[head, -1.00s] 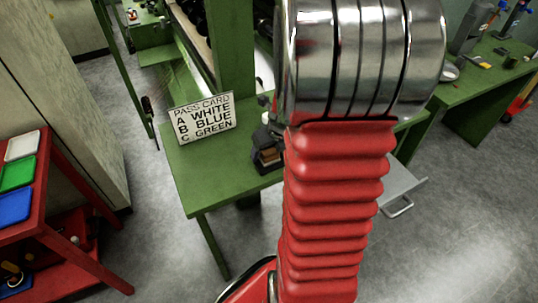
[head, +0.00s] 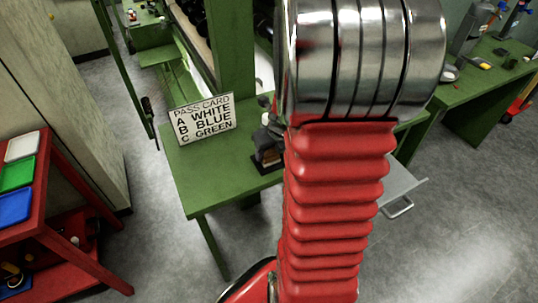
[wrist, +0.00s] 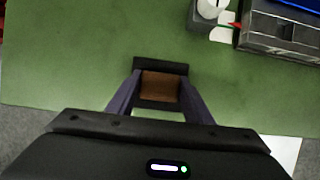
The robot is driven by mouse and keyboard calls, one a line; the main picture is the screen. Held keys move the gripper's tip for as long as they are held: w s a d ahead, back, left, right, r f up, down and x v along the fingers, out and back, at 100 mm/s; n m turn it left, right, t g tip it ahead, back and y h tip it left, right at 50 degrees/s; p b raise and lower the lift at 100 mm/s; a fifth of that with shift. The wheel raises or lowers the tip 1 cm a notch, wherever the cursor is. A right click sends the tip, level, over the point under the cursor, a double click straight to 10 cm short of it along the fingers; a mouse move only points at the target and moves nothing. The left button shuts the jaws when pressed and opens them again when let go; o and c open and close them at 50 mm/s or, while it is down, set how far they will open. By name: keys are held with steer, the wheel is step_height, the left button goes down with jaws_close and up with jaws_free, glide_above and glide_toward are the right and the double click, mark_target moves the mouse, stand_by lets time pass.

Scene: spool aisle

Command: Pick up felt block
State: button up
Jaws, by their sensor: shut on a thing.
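In the wrist view, the brown felt block (wrist: 160,86) sits between the two fingers of my gripper (wrist: 160,84), which is shut on it. A dark base or holder shows at the block's far and near edges. In the head view, the small brown and dark block (head: 268,155) shows over a black base on the green table, just left of my red arm. My arm hides most of the gripper there. I cannot tell whether the block is clear of its base.
A pass card sign (head: 203,119) stands on the green table (head: 205,180) left of the block. In the wrist view, a grey metal box (wrist: 280,32) and a white round thing (wrist: 210,8) stand at the upper right. A red rack (head: 45,235) with coloured trays is at left.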

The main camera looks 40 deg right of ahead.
steer(key=shift+r, duration=0.1)
step_height(320, 180, up, 10)
steer(key=shift+f, duration=0.1)
stand_by(0.5)
